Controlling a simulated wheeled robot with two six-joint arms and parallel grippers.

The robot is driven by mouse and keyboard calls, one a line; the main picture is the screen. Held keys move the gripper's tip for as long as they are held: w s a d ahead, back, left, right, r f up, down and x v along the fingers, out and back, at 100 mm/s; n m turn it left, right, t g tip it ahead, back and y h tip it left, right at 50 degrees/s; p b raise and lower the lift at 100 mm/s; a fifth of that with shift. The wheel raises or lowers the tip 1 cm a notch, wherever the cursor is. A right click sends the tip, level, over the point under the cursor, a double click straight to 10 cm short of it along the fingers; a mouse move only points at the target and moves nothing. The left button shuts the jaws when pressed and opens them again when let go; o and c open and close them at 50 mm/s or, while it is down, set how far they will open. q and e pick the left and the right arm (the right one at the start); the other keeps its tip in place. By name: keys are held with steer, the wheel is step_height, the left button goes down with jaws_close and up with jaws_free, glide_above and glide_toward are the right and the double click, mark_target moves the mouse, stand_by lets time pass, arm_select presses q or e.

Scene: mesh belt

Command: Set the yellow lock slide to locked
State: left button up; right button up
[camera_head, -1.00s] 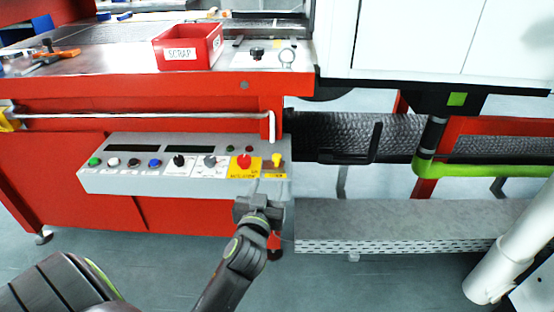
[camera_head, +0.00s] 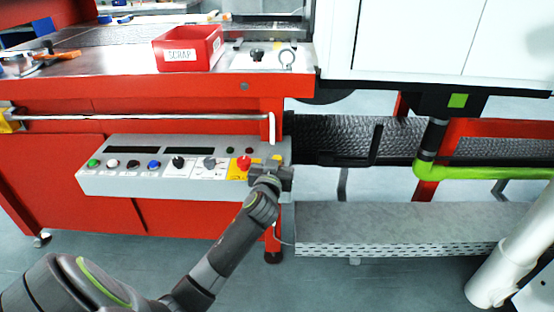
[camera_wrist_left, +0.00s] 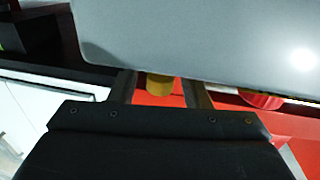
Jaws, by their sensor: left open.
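The yellow lock slide (camera_head: 277,158) is at the right end of the grey control panel (camera_head: 100,184). Only its top shows in the head view, above my left gripper (camera_head: 272,173), which covers the rest. In the left wrist view the yellow slide (camera_wrist_left: 159,85) stands between the two open fingers of my left gripper (camera_wrist_left: 160,90), closer to the left finger. I cannot tell whether a finger touches it. Its lock position is hidden. My right gripper is not in view.
A red knob (camera_head: 243,162) on a yellow plate sits just left of the slide. Black and grey selector knobs and several coloured buttons line the panel further left. A red scrap bin (camera_head: 188,48) stands on the table above. A mesh belt (camera_head: 345,136) runs to the right.

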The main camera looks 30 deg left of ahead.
arm_select(q)
steer(key=shift+c, duration=0.2)
jaws_close()
steer(key=shift+s+a, duration=0.5)
steer(key=shift+a, duration=0.3)
steer(key=shift+s+a, duration=0.5)
steer(key=shift+a, duration=0.25)
steer(key=shift+o, duration=0.2)
jaws_free()
steer(key=shift+a, duration=0.15)
